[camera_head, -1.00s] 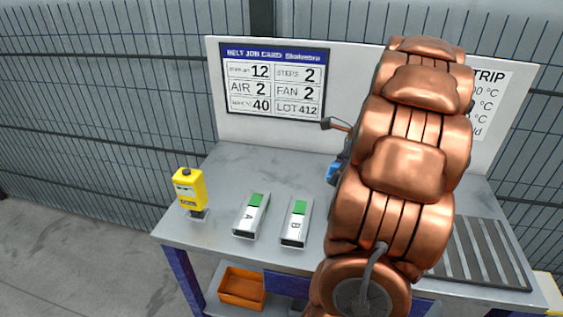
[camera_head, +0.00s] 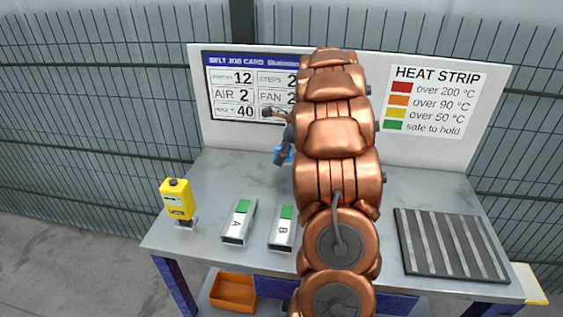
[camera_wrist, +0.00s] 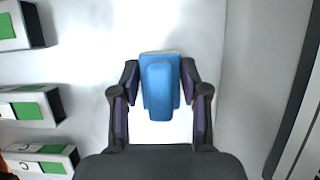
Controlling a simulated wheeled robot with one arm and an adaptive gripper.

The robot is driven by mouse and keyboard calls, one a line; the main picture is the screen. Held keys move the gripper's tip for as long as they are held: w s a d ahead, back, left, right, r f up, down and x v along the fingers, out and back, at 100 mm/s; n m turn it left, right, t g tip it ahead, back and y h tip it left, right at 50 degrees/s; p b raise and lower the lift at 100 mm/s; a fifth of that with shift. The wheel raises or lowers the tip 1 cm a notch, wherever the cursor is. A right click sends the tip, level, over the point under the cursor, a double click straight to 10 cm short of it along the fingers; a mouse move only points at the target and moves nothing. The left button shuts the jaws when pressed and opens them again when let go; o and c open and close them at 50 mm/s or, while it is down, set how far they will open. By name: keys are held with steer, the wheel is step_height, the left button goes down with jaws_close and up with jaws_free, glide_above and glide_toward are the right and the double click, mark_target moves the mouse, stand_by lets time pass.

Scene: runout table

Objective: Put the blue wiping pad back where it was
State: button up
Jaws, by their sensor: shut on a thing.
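The blue wiping pad (camera_wrist: 160,88) is between the two fingers of my gripper (camera_wrist: 160,95) in the wrist view. It has a raised blue handle block on top and a pale edge at its far end. My gripper is shut on it. In the head view the pad (camera_head: 284,154) shows as a small blue patch beside my arm, over the back middle of the grey table (camera_head: 380,220). My arm hides part of it. I cannot tell whether the pad touches the table.
Two metal blocks with green tops, A (camera_head: 238,222) and B (camera_head: 282,229), stand at the front left. A yellow device (camera_head: 178,200) is left of them. A dark slatted rack (camera_head: 450,245) lies at the right. A panel with cards (camera_head: 435,105) closes the back.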

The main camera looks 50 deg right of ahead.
steer(key=shift+f, duration=1.7)
steer(key=shift+f+p, duration=0.1)
steer(key=shift+p, duration=0.2)
steer(key=o, duration=1.1)
steer(key=b+v, duration=0.1)
steer(key=v, duration=1.1)
steer(key=shift+a, duration=0.15)
